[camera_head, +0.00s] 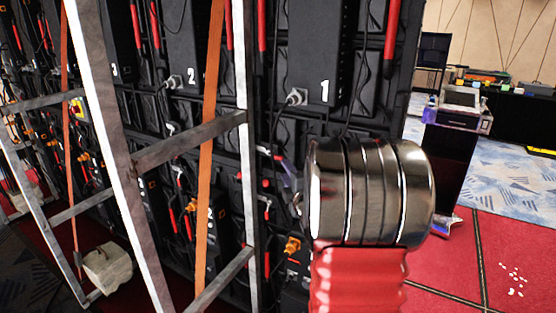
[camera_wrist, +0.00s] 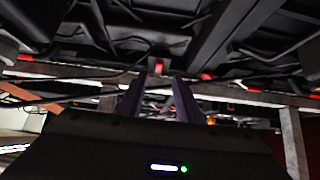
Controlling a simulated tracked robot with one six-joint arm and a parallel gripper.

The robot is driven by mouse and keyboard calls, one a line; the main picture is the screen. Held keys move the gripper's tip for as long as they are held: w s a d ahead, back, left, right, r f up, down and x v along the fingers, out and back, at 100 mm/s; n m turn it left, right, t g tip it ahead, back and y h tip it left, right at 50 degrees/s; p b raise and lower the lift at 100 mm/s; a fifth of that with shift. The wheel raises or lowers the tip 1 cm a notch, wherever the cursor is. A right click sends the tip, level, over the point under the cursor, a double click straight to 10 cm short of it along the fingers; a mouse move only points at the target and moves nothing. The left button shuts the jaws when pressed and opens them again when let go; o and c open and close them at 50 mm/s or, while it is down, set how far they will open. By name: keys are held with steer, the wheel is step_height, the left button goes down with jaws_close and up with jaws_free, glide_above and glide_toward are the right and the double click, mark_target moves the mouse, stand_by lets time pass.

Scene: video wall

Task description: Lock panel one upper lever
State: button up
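Panel one (camera_head: 325,92), a black box marked with a white 1, is on the black video wall right of centre in the head view. Long red levers (camera_head: 391,30) show at its upper right and upper left. A small red lever (camera_head: 264,151) is below it, left of my wrist. My gripper (camera_wrist: 160,88) shows two dark purple fingers standing apart in the wrist view, with nothing held between them. A small red piece (camera_wrist: 158,66) shows just beyond the gap; I cannot tell which lever it is. In the head view my silver wrist hides most of the gripper.
A metal frame (camera_head: 190,140) with an orange strap (camera_head: 208,160) stands before the wall at left. A white sandbag (camera_head: 107,267) lies at its foot. A dark stand (camera_head: 450,160) and cluttered table (camera_head: 510,92) are at right. Red floor at lower right is mostly clear.

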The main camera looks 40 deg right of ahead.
mark_target(279, 160)
steer(key=x, duration=1)
steer(key=shift+w, duration=0.1)
steer(key=shift+c, duration=0.5)
jaws_close()
steer(key=shift+a, duration=0.1)
